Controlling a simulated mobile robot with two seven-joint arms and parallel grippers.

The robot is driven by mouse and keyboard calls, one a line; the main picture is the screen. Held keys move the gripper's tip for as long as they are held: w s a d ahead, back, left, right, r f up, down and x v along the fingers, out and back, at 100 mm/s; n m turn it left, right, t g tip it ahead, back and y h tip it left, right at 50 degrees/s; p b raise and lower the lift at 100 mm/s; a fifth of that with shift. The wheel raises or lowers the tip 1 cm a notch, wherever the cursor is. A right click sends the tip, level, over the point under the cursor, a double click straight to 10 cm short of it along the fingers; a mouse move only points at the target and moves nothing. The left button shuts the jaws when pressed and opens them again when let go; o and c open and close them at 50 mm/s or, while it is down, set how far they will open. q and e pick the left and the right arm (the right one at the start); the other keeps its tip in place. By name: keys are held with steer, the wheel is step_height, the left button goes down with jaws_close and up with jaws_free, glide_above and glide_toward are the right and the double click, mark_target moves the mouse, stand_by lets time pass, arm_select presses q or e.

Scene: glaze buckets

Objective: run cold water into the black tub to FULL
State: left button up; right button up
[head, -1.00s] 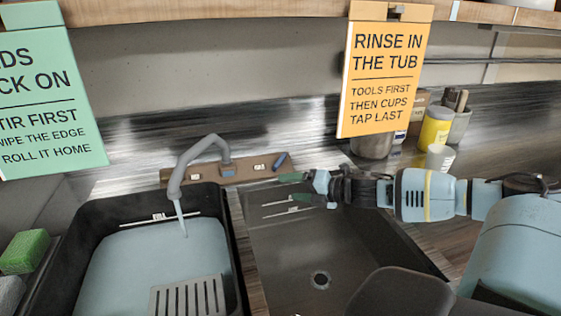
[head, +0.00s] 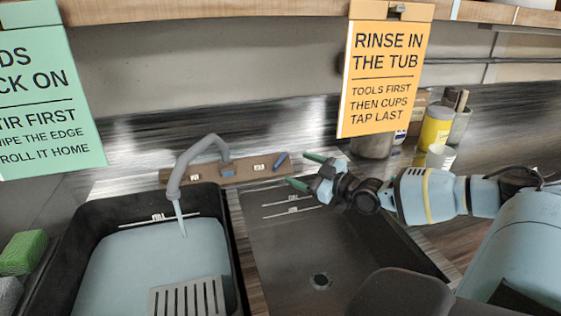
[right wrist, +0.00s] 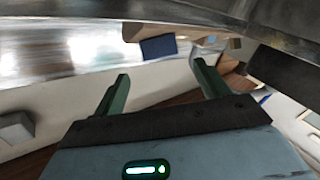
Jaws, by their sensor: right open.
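The black tub (head: 238,285) stands at the left with pale blue water (head: 150,255) in it. A white line (head: 158,218) marks its back wall, and the water surface lies close below it; the label is too small to read. The grey tap (head: 188,165) arches over the tub, and a thin pale stream (head: 182,222) runs from its spout into the water. A dark blue lever (head: 280,160) sits at the right end of the wooden tap board. My right gripper (head: 305,171) is open and empty, just right of the lever and apart from it; it also shows in the right wrist view (right wrist: 160,75).
A dark sink basin (head: 325,250) with a drain lies right of the tub. A slotted grey plate (head: 188,298) is at the tub's front. A green sponge (head: 24,252) lies left. Cups and a yellow container (head: 436,128) stand back right. Two signs hang above.

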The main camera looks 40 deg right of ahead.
mark_target(282, 161)
steer(key=shift+w+a+f+b, duration=0.15)
steer(key=shift+w+b, duration=0.6)
steer(key=shift+w, duration=0.75)
steer(key=shift+w+a+b, duration=0.2)
steer(key=shift+w+b, duration=0.3)
steer(key=shift+w, duration=0.7)
steer(key=shift+w+a+b, duration=0.15)
steer(key=shift+w+b, duration=0.3)
steer(key=shift+w, duration=0.7)
steer(key=shift+c, duration=0.2)
steer(key=c, duration=0.9)
steer(key=shift+r, duration=0.2)
steer(key=shift+c, duration=0.2)
